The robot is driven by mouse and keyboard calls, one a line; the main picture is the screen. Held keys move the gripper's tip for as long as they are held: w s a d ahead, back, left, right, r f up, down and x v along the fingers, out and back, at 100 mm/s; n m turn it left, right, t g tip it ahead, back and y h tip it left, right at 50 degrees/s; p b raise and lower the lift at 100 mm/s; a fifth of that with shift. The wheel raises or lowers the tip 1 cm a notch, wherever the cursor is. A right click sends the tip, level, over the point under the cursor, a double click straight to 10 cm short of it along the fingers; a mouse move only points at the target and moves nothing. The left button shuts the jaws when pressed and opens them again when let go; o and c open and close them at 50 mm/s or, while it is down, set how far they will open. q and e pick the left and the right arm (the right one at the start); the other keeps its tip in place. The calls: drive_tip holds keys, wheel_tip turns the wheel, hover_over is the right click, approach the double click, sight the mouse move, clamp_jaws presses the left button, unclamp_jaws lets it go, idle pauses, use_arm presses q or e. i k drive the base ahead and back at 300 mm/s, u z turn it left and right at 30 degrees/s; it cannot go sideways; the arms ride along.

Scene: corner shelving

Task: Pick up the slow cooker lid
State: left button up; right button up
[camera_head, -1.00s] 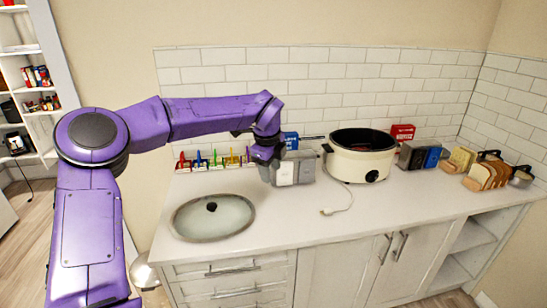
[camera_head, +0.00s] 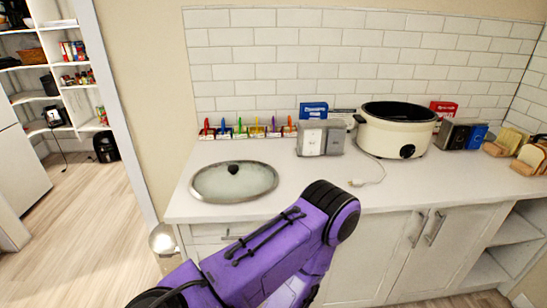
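A purple arm of mine crosses the bottom of the view in front of the counter, bent at a dark joint. Neither of my grippers shows in the view.
Several coloured-handled utensils in a rack (camera_head: 245,131) stand at the back wall. A grey toaster-like box (camera_head: 320,138) stands left of the cooker. A white cord (camera_head: 370,180) lies in front of the cooker. The counter (camera_head: 300,190) around the lid is clear.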

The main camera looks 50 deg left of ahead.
sight(240, 180)
drive_tip(key=z, duration=0.2)
drive_tip(key=i, duration=1.35)
drive_tip(key=u, duration=3.15)
drive_tip(key=i, duration=0.5)
